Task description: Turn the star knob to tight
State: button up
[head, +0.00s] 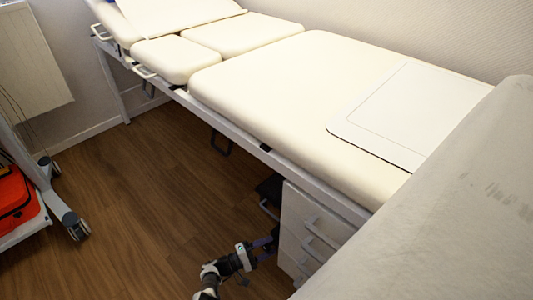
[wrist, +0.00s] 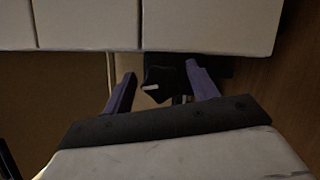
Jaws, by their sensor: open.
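The black star knob (wrist: 158,76) shows in the wrist view, dark and partly in shadow, with a short white mark on its face. My gripper (wrist: 161,71) is open, with one purple finger to the left of the knob and one to the right. Gaps show on both sides, and neither finger clearly touches it. Which setting the white mark points to cannot be read. In the head view my gripper (head: 271,243) is low beside the drawers under the couch. The knob cannot be made out there.
The cream examination couch (head: 270,95) stands over white drawers (head: 310,228) with handles close to my gripper. A white panel (head: 415,110) lies on the couch. A wheeled cart (head: 50,190) with a red item stands left. The wood floor between is clear.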

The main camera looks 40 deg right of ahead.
jog(key=c, duration=1)
jog(key=shift+r+m+y+p, duration=0.15)
jog(key=shift+m+y+p, duration=0.15)
jog(key=shift+m+p, duration=0.35)
jog(key=shift+f+m, duration=0.2)
jog(key=shift+m, duration=0.65)
jog(key=o, duration=1)
jog(key=v, duration=1.3)
jog(key=shift+a+r, duration=0.3)
jog(key=shift+a, duration=0.1)
jog(key=shift+w, duration=0.2)
